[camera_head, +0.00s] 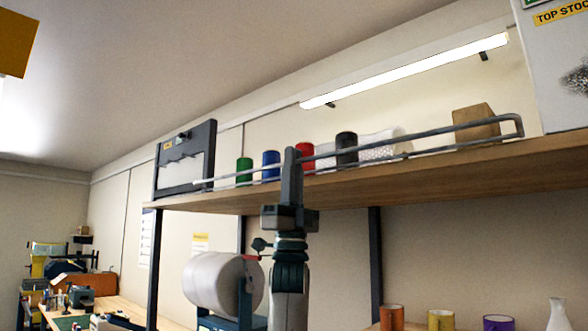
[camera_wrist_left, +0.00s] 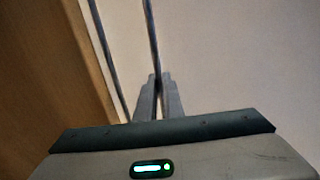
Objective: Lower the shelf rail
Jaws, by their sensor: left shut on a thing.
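The shelf rail (camera_head: 430,133) is a grey metal bar frame along the front edge of the high wooden shelf (camera_head: 440,168). It stands raised above the board, in front of the goods there. My left gripper (camera_head: 292,156) reaches up from below with its fingers upright at the rail, left of the rail's middle. In the left wrist view the narrow fingers (camera_wrist_left: 158,88) are shut on one bar of the rail (camera_wrist_left: 152,40), and a second bar runs beside it to the left. The wooden shelf edge (camera_wrist_left: 60,80) is at the left there. My right gripper is not in view.
Green (camera_head: 244,170), blue (camera_head: 271,164), red (camera_head: 305,156) and dark (camera_head: 346,149) cylinders stand behind the rail, with a brown carton (camera_head: 476,124) farther right. Several cups stand at the lower right.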

